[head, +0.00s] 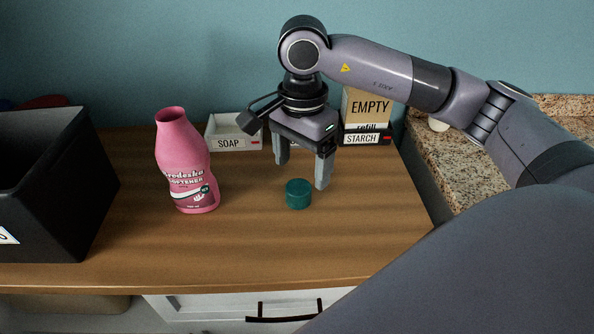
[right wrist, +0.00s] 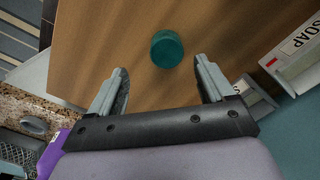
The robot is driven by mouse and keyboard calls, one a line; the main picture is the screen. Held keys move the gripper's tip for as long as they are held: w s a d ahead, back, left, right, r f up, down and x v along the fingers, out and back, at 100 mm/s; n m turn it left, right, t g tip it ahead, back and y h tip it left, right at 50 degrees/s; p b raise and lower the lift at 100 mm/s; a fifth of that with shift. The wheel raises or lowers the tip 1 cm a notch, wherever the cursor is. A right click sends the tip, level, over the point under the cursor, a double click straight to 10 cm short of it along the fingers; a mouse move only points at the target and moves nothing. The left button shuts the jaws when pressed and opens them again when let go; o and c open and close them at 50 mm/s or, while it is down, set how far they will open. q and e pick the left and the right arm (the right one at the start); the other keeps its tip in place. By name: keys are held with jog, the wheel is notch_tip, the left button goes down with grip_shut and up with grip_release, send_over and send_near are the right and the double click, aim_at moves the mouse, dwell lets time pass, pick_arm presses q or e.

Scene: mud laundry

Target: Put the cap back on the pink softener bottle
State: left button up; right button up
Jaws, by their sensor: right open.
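The pink softener bottle (head: 187,165) stands upright on the wooden counter in the head view, its mouth open with no cap on it. The green cap (head: 298,194) lies on the counter to the right of the bottle. My right gripper (head: 301,176) is open and empty, pointing down just behind and above the cap. In the right wrist view the cap (right wrist: 167,48) shows beyond and between the two open fingertips (right wrist: 163,80), apart from both. My left gripper is not in the head view.
A dark bin (head: 55,190) stands left of the bottle. A white SOAP tray (head: 234,133) and a STARCH tray (head: 366,137) with an EMPTY box (head: 367,108) sit at the back. The wooden counter (head: 250,245) is clear in front.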

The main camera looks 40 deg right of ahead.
aim_at(298, 187)
jog(key=shift+w+d, duration=0.2)
jog(key=shift+w, duration=0.1)
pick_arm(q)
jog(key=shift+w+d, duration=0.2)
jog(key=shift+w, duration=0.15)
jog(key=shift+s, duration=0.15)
pick_arm(e)
jog(key=shift+s, duration=0.1)
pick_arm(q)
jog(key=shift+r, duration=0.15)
pick_arm(e)
jog(key=shift+f, duration=0.9)
jog(key=shift+f, duration=0.1)
jog(key=f, duration=0.1)
jog(key=f+p, duration=0.1)
jog(key=f, duration=0.3)
jog(key=shift+w+a+p, duration=0.2)
jog(key=shift+w+p, duration=0.05)
jog(key=shift+p, duration=0.1)
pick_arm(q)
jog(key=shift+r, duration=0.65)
pick_arm(e)
jog(key=c, duration=1.1)
